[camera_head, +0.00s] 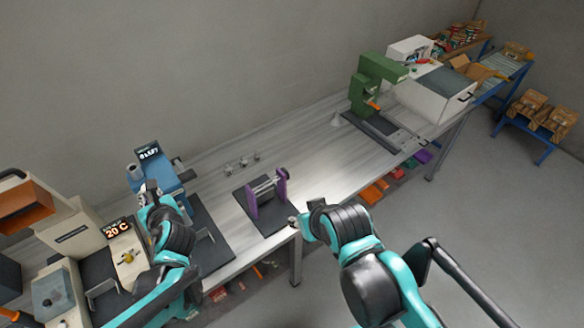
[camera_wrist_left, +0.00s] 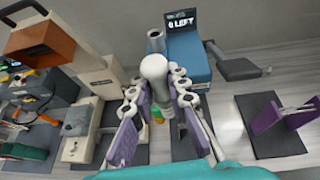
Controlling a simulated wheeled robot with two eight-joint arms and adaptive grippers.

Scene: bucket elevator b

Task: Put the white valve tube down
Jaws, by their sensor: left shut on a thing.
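My left gripper (camera_wrist_left: 158,100) is shut on the white valve tube (camera_wrist_left: 154,67), whose pale rounded end shows between the fingers in the left wrist view. In the head view the left gripper (camera_head: 150,194) is just in front of a blue machine (camera_head: 168,178) with a "LEFT" display, and the tube is hard to make out there. The lower part of the tube is hidden by the fingers. My right gripper (camera_head: 299,221) is near the table's front edge, right of a purple stand (camera_head: 281,188); its finger opening is too small to read.
The purple stand is on a dark mat (camera_head: 248,203). Several small pale fittings (camera_head: 242,162) lie behind it. A cream machine with a "20 C" display (camera_head: 117,229) is at the left. A green press (camera_head: 368,85) stands farther right. The grey table (camera_head: 325,155) is clear between stand and press.

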